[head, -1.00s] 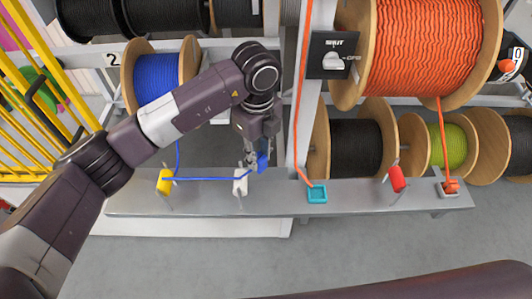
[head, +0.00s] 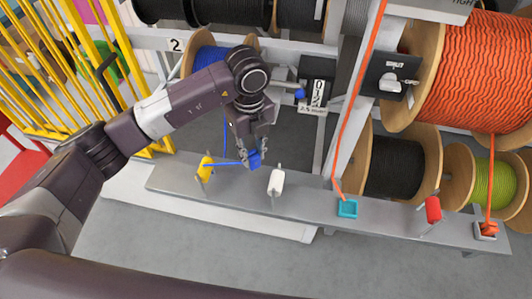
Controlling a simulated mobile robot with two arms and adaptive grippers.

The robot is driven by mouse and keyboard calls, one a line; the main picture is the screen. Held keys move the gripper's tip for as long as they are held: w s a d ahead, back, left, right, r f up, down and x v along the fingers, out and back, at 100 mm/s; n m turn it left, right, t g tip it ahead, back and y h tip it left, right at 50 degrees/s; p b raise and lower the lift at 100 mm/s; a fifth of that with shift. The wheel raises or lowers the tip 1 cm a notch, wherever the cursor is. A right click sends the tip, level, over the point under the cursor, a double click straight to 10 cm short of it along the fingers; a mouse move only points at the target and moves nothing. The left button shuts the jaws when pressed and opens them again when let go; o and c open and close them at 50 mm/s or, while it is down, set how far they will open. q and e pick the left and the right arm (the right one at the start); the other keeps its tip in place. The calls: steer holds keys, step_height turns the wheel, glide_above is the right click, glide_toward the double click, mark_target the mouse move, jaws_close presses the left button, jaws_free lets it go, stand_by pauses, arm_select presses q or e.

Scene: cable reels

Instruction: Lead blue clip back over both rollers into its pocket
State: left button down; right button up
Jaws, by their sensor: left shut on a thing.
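My left gripper (head: 254,152) is shut on the blue clip (head: 255,160), above the grey shelf (head: 312,204). The clip is between the yellow roller (head: 205,168) and the white roller (head: 276,182), apart from the white one. A blue cable (head: 225,140) comes down from the blue reel (head: 212,57), passes by the yellow roller and runs right to the clip. A teal square pocket (head: 347,209) is on the shelf, right of the white roller. I cannot pick out a blue pocket. My right gripper is not in view.
An orange cable (head: 355,110) comes down to the teal pocket. A red roller (head: 433,210) and an orange clip (head: 489,228) in a pale pocket are farther right. Reels stand behind the shelf. A yellow fence (head: 85,70) is at left. Floor in front is clear.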

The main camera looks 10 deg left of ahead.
arm_select(q)
steer(key=w+a, duration=0.2)
steer(key=a, duration=2.1)
step_height(320, 180, up, 10)
steer(key=p, duration=0.6)
steer(key=w+d+b, duration=0.1)
steer(key=d, duration=2.2)
steer(key=shift+f, duration=0.45)
